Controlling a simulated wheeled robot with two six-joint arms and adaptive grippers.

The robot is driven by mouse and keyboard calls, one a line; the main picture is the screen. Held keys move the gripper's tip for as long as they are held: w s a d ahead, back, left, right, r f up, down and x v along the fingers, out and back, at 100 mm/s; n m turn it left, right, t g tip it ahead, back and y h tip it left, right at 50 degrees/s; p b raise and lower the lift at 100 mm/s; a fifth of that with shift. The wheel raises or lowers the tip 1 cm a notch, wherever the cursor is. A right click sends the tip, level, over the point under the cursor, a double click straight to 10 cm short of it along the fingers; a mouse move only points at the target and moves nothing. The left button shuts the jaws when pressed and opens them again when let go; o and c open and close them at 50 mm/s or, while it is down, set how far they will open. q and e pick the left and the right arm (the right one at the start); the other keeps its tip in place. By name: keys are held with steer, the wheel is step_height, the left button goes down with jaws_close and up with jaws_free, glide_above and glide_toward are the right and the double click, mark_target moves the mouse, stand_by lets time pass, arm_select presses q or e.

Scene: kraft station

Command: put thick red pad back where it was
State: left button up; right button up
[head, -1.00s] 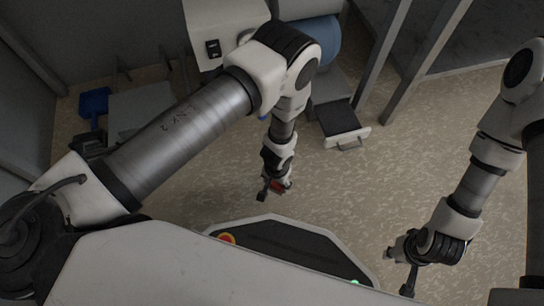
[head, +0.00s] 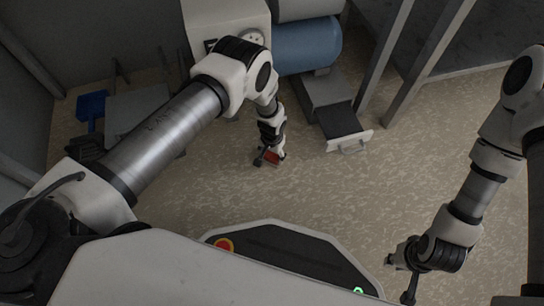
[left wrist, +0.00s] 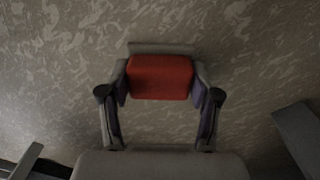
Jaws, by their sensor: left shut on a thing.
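The thick red pad (left wrist: 160,77) is a red block between the fingers of my left gripper (left wrist: 160,95) in the left wrist view. A grey strip shows along the pad's far edge. In the head view the left gripper (head: 267,158) hangs above the speckled floor, shut on the red pad (head: 272,157). My right gripper (head: 398,277) is at the lower right in the head view, apart from the pad.
An open drawer (head: 345,145) with a dark inside juts out below a blue cylinder (head: 307,46) on a machine. A blue dustpan-like thing (head: 91,106) is at the left. Grey metal posts (head: 430,60) stand at the right. The middle floor is clear.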

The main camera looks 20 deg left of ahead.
mark_target(272, 154)
arm_select(q)
steer(key=shift+r, duration=0.15)
steer(key=shift+f, duration=0.25)
steer(key=o, duration=1.2)
steer(key=shift+r, duration=0.1)
steer(key=shift+r+p, duration=0.3)
steer(key=shift+r, duration=0.05)
step_height(272, 154, up, 12)
steer(key=p, duration=0.6)
steer(key=s+a+r+n, duration=0.1)
steer(key=s+a+r, duration=0.2)
steer(key=s, duration=0.6)
steer(key=s+a+r, duration=0.2)
steer(key=s+a, duration=0.1)
steer(key=s, duration=0.6)
steer(key=s+a+r+n, duration=0.1)
steer(key=s+a+r, duration=0.2)
steer(key=s, duration=0.6)
steer(key=shift+a+r+n, duration=0.3)
steer(key=shift+a, duration=0.1)
